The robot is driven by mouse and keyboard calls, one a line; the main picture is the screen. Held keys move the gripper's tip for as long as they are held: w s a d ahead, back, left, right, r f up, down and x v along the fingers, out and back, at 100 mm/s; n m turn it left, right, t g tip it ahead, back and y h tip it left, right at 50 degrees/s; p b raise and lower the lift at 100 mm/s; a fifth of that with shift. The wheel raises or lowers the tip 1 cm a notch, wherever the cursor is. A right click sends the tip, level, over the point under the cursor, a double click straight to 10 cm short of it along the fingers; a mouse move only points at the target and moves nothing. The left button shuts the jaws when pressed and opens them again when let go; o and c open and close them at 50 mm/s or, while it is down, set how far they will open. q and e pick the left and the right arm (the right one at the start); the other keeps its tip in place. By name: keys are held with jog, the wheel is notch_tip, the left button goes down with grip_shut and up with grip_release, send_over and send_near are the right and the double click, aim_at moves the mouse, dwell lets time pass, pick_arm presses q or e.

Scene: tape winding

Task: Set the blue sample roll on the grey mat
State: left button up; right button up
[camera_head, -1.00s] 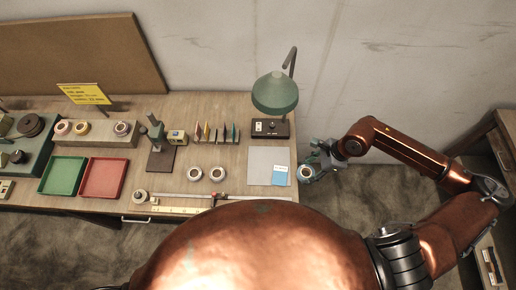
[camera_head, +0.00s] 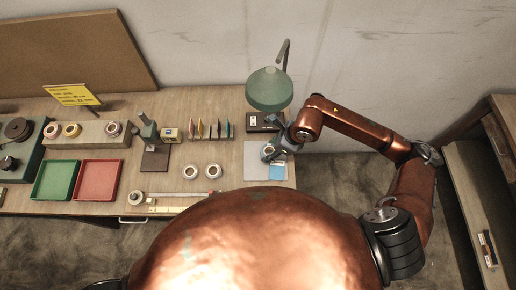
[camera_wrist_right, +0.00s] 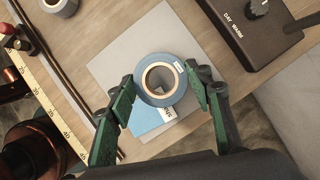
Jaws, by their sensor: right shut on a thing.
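The blue sample roll (camera_wrist_right: 161,77) is a ring with a pale core and a small white label. My right gripper (camera_wrist_right: 161,92) is shut on it, a finger on each side. In the head view the right gripper (camera_head: 275,150) and the roll (camera_head: 268,151) are over the grey mat (camera_head: 255,174). The mat (camera_wrist_right: 126,53) also shows beneath the roll in the wrist view. A blue card (camera_wrist_right: 146,118) with a white strip lies on the mat, partly hidden by the roll. I cannot tell whether the roll touches the mat. My left gripper is not in view.
A green lamp (camera_head: 270,90) and its black control box (camera_head: 263,121) stand just behind the mat. Two pale rolls (camera_head: 202,171) lie to its left. Red (camera_head: 97,181) and green (camera_head: 56,181) trays are farther left. The table ends just right of the mat.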

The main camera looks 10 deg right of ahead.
jog(key=w+a, duration=0.2)
jog(key=a, duration=0.2)
jog(key=shift+w+a, duration=0.15)
jog(key=shift+w, duration=0.25)
jog(key=shift+f, duration=1.8)
jog(key=o, duration=1)
jog(key=shift+f, duration=0.1)
jog(key=shift+o, duration=0.2)
jog(key=v, duration=1.2)
jog(key=shift+w, duration=0.1)
